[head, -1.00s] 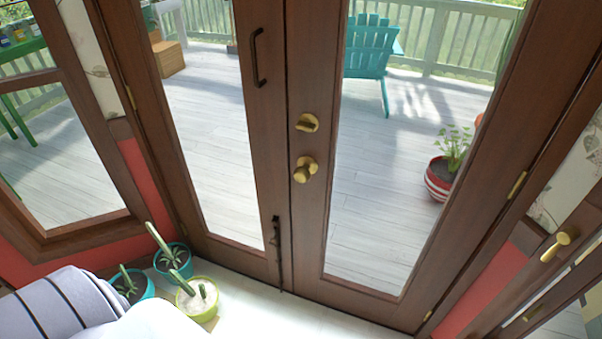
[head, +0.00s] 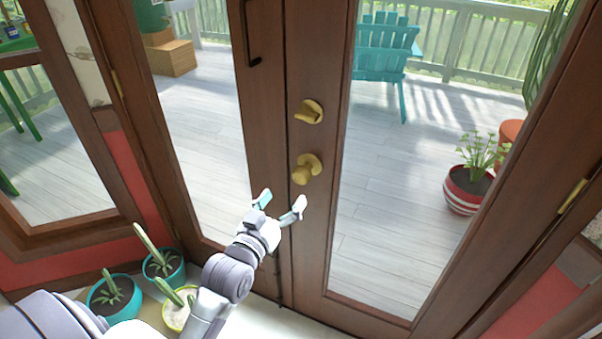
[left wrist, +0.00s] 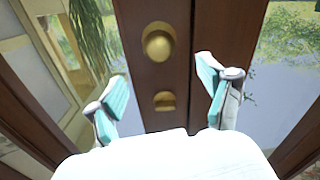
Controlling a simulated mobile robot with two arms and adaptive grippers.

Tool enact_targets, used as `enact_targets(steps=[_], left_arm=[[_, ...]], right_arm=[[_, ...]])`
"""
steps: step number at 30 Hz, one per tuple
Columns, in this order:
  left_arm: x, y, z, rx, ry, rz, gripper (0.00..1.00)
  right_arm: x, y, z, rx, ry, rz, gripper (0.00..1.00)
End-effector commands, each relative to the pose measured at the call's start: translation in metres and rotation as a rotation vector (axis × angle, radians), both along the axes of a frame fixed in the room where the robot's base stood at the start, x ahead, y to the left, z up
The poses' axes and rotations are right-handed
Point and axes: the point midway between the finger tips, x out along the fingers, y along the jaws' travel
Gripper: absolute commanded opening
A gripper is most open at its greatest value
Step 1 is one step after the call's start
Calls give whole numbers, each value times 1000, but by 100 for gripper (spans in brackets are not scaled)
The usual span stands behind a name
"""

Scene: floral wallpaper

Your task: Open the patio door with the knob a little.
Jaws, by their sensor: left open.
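The patio door is a brown double door with glass panes; its right leaf (head: 318,235) carries a round brass knob (head: 304,170) and a brass deadbolt turn (head: 309,111) above it. The leaves look closed. My left gripper (head: 281,198) is open and empty, below and slightly left of the knob in the head view. In the left wrist view, the knob (left wrist: 158,42) lies beyond the open fingers, near the top, and the deadbolt turn (left wrist: 165,102) shows between them. The fingers look apart from the knob. My right gripper is out of view.
Potted succulents, one in a teal pot (head: 117,299), stand on the floor at lower left, near my left arm. A dark pull handle (head: 249,40) is on the left leaf. Outside are a teal chair (head: 386,50) and a red-striped planter (head: 465,192).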

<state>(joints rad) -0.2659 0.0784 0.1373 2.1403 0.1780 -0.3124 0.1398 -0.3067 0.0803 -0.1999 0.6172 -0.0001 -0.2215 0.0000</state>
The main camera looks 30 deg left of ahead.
Motion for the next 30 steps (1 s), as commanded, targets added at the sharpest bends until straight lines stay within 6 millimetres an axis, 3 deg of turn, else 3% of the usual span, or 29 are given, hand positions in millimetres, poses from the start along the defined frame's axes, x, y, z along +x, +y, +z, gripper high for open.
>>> enact_targets(steps=[9, 15, 27, 30], left_arm=[[69, 4, 1, 2, 0, 0, 80], [95, 5, 0, 2, 1, 0, 80], [103, 6, -1, 2, 2, 0, 80], [103, 6, -1, 2, 2, 0, 67]], right_arm=[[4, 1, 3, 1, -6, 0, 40], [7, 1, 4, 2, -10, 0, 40], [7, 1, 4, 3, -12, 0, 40], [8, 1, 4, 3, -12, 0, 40]])
